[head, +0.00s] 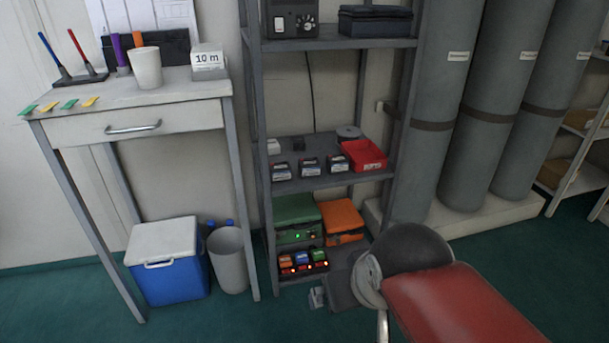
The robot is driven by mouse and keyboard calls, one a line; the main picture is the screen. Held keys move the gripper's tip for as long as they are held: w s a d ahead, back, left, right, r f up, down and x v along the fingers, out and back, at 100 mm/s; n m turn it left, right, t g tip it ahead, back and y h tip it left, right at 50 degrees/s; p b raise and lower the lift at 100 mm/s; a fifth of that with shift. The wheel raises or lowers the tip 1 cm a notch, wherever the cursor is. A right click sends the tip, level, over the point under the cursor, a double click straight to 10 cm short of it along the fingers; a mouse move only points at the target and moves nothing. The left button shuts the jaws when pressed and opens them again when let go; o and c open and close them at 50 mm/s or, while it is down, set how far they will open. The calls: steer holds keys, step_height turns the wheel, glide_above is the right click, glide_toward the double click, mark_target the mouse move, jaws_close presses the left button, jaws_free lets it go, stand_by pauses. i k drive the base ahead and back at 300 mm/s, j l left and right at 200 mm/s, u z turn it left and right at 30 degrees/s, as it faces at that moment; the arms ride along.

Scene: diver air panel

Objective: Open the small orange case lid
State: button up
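The small orange case (342,219) sits on the lower part of the grey shelf rack, right of a green case. Its orange top looks closed, and its front is partly in shadow. My gripper (317,298) is low in front of the rack, below and slightly left of the orange case in the picture and apart from it. It is small and dark here, so its finger opening cannot be made out. Nothing can be seen held in it.
The green case (296,217) stands close left of the orange one. Small devices with lit lamps (302,261) sit below them. A red bin (364,156) is on the shelf above. Grey cylinders (498,100) stand right; a blue cooler (167,262) and grey bin (229,260) left.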

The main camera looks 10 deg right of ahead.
mark_target(339, 216)
steer(key=i+l, duration=0.15)
steer(key=l, duration=0.25)
steer(key=i+l, duration=0.15)
steer(key=l, duration=0.25)
steer(key=i+l, duration=0.2)
steer(key=l, duration=0.15)
steer(key=i+l, duration=0.15)
steer(key=l, duration=0.25)
steer(key=u, duration=0.05)
